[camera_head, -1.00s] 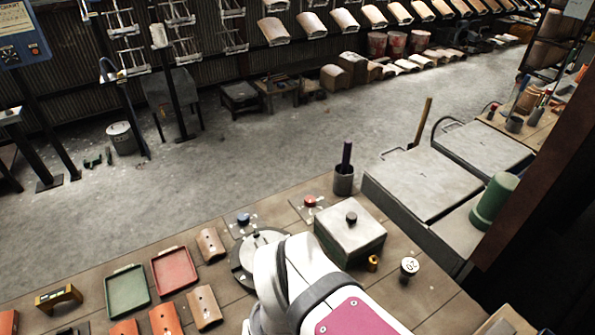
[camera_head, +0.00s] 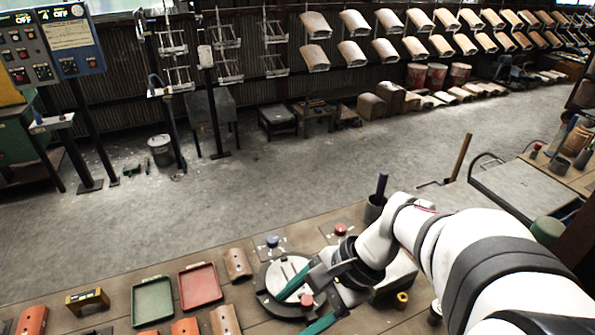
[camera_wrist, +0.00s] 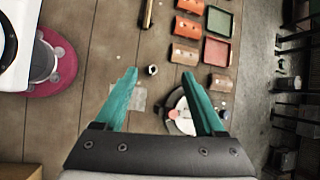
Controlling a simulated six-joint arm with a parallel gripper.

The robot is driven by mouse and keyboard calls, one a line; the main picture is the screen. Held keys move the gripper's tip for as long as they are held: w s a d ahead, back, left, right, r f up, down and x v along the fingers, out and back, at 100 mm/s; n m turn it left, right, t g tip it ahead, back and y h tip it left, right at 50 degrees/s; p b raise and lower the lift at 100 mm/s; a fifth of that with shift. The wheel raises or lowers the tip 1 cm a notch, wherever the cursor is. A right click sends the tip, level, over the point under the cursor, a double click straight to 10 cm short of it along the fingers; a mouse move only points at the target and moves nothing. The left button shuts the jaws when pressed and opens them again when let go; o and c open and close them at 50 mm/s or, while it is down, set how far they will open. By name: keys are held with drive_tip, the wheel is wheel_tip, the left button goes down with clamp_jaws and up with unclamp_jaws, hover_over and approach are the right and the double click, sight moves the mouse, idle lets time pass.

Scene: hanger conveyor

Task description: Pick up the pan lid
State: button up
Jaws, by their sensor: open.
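A round, pale grey lid (camera_head: 283,272) with a pink-red knob (camera_head: 306,300) lies on a dark round base on the bench, left of my arm. I take it to be the pan lid. My gripper (camera_head: 291,316) is open and empty above its near side, its two teal fingers apart. In the wrist view the knob (camera_wrist: 173,114) and pale disc show between the fingers, nearer the right one, with the fingertips of my gripper (camera_wrist: 159,73) pointing past them. The right finger hides part of the disc. I cannot tell the height of the gap.
A green tray (camera_head: 152,302) and a red tray (camera_head: 199,286) lie left of the lid, with curved tiles (camera_head: 237,264) around them. A blue button (camera_head: 272,240) and a red button (camera_head: 341,229) stand behind it. A square box (camera_head: 398,272) is mostly behind my arm.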

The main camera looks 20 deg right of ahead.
drive_tip(key=d+f+m+t+h, duration=0.1)
drive_tip(key=d+f+m+t, duration=0.15)
drive_tip(key=d+m, duration=0.55)
drive_tip(key=d+f+m+t+h, duration=0.2)
drive_tip(key=d+m+t, duration=0.15)
drive_tip(key=d, duration=0.95)
drive_tip(key=d+f+m+t+h, duration=0.1)
drive_tip(key=d+f+m+t, duration=0.25)
drive_tip(key=d+m, duration=0.45)
drive_tip(key=w+f, duration=0.2)
drive_tip(key=w, duration=0.2)
drive_tip(key=w+f+n, duration=0.1)
drive_tip(key=w+f, duration=0.1)
drive_tip(key=w, duration=0.3)
drive_tip(key=w+f+n, duration=0.1)
drive_tip(key=w+f, duration=0.2)
drive_tip(key=w, duration=0.1)
drive_tip(key=shift+w+a, duration=0.2)
clamp_jaws()
